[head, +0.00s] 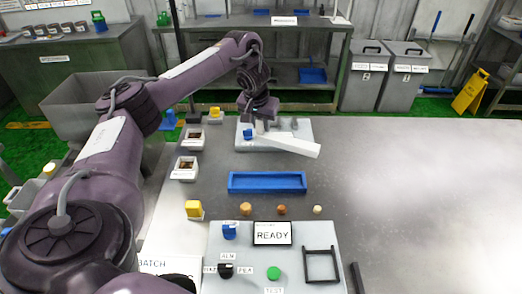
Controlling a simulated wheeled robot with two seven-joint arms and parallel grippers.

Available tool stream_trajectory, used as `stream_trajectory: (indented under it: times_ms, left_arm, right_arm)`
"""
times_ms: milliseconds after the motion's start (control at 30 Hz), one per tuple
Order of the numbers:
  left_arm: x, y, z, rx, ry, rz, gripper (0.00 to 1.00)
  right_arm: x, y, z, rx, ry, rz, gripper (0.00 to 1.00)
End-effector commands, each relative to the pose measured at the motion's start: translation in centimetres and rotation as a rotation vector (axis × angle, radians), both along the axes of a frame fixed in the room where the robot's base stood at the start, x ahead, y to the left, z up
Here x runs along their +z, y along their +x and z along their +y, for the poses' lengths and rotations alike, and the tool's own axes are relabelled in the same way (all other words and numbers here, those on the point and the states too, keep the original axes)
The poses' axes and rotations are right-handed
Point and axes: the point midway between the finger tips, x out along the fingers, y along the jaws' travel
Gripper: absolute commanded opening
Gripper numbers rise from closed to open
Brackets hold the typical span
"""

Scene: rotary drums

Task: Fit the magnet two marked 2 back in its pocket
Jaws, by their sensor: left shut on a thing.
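A long white bar (290,146) lies at a slant over the front of a pale grey plate (304,128) in the middle of the table. No number can be read on it, so I cannot tell whether it is magnet two. My left gripper (261,125) is above the plate, shut at the bar's left end; the fingertips are small and partly hidden. A blue part (248,133) is just left of the gripper, and small grey posts (294,123) stand to its right. No pocket marked 2 can be made out. My right gripper is not in view.
A blue tray (267,191) lies in front of the plate. Nearer is a panel with a READY display (272,234), a green button (274,273) and a black frame (321,265). Small bins (184,169) stand at the left edge. The table's right side is clear.

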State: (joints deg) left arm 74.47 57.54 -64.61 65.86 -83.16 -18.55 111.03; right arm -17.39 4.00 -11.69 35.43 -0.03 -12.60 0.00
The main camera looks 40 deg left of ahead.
Motion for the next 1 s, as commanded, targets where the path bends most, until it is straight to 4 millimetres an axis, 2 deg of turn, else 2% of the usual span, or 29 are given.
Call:
stream_trajectory:
  times_ms: [133, 367, 600, 1000]
  left_arm:
    - [-2.5, 0.0, 0.0, 0.002, 0.000, 0.000, 0.00]
    - [-4.7, 0.0, 0.0, 0.001, -0.001, -0.001, 0.00]
    - [-7.9, 0.0, -0.1, 0.001, -0.002, -0.002, 0.00]
    - [-8.5, 0.1, -0.1, 0.000, -0.001, -0.003, 0.00]
  right_arm:
    - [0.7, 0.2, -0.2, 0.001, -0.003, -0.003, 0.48]
    - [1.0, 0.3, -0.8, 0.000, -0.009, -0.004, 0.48]
    - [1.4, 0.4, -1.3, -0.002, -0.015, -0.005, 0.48]
    - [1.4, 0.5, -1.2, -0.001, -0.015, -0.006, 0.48]
